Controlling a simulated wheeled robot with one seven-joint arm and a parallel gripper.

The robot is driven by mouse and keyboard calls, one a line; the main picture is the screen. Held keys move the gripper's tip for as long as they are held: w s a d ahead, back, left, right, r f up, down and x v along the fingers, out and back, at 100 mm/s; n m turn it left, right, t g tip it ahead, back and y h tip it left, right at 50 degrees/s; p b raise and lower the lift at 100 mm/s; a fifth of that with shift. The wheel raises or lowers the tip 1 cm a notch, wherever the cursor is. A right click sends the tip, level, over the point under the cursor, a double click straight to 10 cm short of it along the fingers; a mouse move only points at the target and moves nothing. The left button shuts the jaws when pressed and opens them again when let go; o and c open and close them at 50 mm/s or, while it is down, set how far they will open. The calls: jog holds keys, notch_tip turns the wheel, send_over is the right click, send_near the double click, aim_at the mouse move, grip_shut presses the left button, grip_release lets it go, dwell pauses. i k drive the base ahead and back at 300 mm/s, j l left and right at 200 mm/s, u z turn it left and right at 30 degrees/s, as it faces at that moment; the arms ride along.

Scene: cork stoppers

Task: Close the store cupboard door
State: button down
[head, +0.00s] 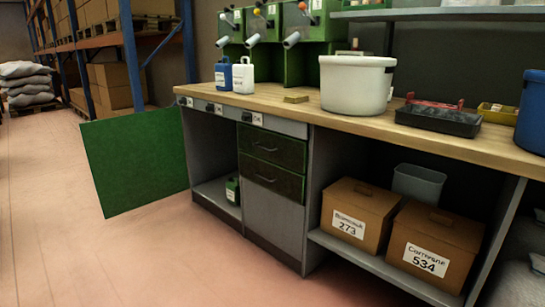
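The store cupboard door (135,162) is a flat green panel at the left end of the workbench. It stands wide open, swung out to the left, with its hinge side near the bench's left front corner. The cupboard (212,170) behind it is open at the front, with grey inner walls and a small green item (232,190) with a white label on its floor. No handle shows on the side of the door that I see. My gripper is not in view.
The wooden worktop (290,108) holds a blue and a white bottle, a white tub (355,85) and a black tray. Right of the cupboard are green drawers (272,162) and a shelf with labelled boxes (358,212). The pink floor (150,255) before the door is clear.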

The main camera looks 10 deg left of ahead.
aim_at(137, 160)
jog(key=i+j, duration=0.2)
jog(key=j, duration=0.25)
jog(key=i+j, duration=0.2)
jog(key=j, duration=0.25)
jog(key=i+j+u, duration=0.1)
jog(key=j, duration=0.35)
jog(key=i+j, duration=0.55)
jog(key=j, duration=0.35)
jog(key=i+j+u, duration=0.1)
jog(key=i+j, duration=0.15)
jog(key=j, duration=0.2)
